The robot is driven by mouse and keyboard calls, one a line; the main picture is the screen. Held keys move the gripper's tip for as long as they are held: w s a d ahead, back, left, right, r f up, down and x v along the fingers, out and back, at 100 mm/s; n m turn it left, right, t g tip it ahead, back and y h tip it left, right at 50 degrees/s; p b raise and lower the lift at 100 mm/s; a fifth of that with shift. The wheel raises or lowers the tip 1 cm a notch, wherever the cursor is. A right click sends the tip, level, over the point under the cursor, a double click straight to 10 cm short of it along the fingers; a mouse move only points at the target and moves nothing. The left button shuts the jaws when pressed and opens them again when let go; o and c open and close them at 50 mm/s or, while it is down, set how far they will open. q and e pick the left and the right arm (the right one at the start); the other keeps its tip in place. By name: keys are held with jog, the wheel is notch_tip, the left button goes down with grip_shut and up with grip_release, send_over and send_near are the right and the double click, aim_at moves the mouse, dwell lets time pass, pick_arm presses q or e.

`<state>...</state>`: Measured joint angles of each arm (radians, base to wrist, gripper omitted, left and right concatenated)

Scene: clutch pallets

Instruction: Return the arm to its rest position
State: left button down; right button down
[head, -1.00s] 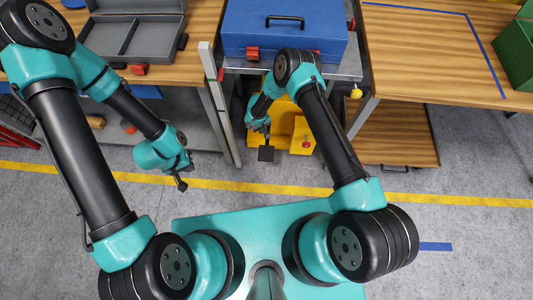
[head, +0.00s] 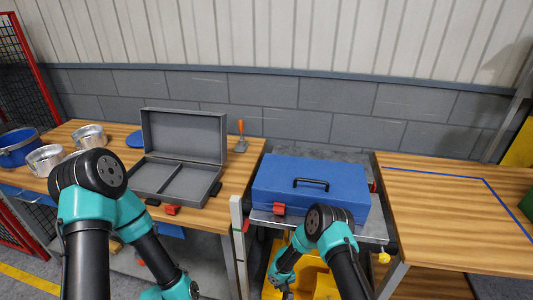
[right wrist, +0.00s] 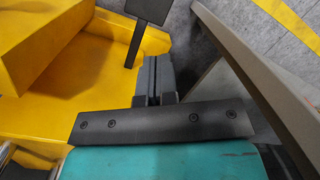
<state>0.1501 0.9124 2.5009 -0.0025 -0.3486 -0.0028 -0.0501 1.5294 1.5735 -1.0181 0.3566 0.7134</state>
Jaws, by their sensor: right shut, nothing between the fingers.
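My right gripper (head: 287,294) hangs at the bottom edge of the head view, in front of the metal cart. In the right wrist view its two grey fingers (right wrist: 152,78) are together and hold nothing. My left arm comes down on the left of the head view; its wrist is cut off by the bottom edge and its gripper is out of frame.
A yellow structure (right wrist: 60,85) lies beside the right gripper, with a black plate on a stem (right wrist: 148,10) near the fingertips. A closed blue case (head: 312,180) sits on the cart. An open grey case (head: 165,178) stands on the left bench. The right bench (head: 440,215) is mostly clear.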

jog(key=s+d+r+m+y, duration=0.1)
jog(key=s+d+r+m, duration=0.1)
jog(key=s+d+r, duration=0.3)
jog(key=s+d+r+m+t+y, duration=0.1)
jog(key=s+d+r, duration=0.4)
jog(key=s+r, duration=0.5)
jog(key=s+d+r+m+t+y, duration=0.1)
jog(key=s+d+r+m, duration=0.2)
jog(key=s+r, duration=0.4)
jog(key=shift+s+d+r, duration=0.4)
jog(key=shift+d, duration=0.5)
